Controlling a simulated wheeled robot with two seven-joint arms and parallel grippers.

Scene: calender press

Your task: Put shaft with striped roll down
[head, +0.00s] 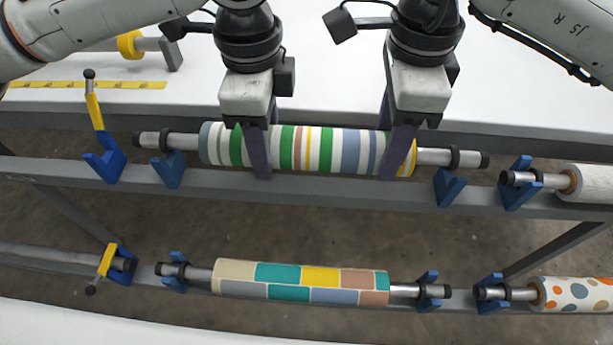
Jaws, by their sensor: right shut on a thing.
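The shaft with striped roll (305,148) has green, white, blue, yellow and brown bands. It lies level across the upper rail, its bare metal ends sticking out. My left gripper (258,152) reaches down on the left part of the roll, a purple finger in front of it. My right gripper (400,152) is shut on the right part the same way. The far fingers are mostly hidden. The shaft's ends look a little above the left blue V-cradle (168,172) and the right blue V-cradle (449,188).
A lower rail bears a roll with coloured blocks (300,282). A dotted roll (575,294) is at lower right, and a white roll (594,183) at upper right. A blue holder with a raised yellow lever (95,108) stands left of the striped roll's shaft.

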